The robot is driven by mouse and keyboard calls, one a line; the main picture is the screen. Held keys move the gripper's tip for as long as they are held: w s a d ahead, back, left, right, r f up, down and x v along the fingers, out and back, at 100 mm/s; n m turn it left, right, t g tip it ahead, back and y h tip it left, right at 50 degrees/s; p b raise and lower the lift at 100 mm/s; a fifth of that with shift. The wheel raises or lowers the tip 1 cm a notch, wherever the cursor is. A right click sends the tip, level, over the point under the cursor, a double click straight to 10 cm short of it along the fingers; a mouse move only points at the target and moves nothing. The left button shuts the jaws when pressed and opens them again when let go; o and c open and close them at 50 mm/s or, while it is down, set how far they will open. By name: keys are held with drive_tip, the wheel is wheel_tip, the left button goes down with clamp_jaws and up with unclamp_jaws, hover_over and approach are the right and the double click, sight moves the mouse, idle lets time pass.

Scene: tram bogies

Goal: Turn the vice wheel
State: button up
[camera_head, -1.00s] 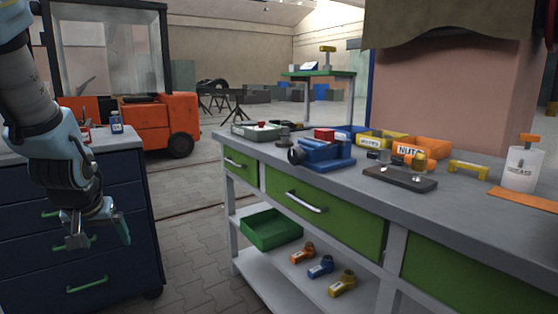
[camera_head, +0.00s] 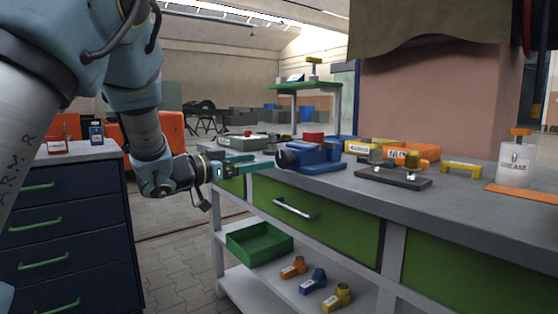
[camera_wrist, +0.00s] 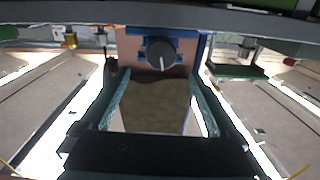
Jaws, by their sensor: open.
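The blue vice (camera_head: 318,158) stands on the grey workbench near its left end. Its dark round wheel (camera_head: 282,158) faces left, towards my gripper. In the wrist view the wheel (camera_wrist: 161,53) shows as a dark disc with a pale mark, in front of the blue vice body. My gripper (camera_head: 262,161) reaches in from the left at about wheel height, its teal fingers pointing at the wheel. In the wrist view my gripper (camera_wrist: 158,76) is open and empty, with the wheel beyond and between the fingertips. I cannot tell whether a fingertip touches it.
A dark plate with fittings (camera_head: 393,176), orange and yellow bins (camera_head: 418,151), a yellow handle (camera_head: 461,167) and a grease pot (camera_head: 515,163) sit right of the vice. A grey-green case (camera_head: 242,142) lies behind my fingers. A blue drawer cabinet (camera_head: 70,230) stands left.

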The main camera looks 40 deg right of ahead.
sight(281, 158)
drive_tip(key=d, duration=0.8)
drive_tip(key=shift+s, duration=0.15)
drive_tip(key=c, duration=1.4)
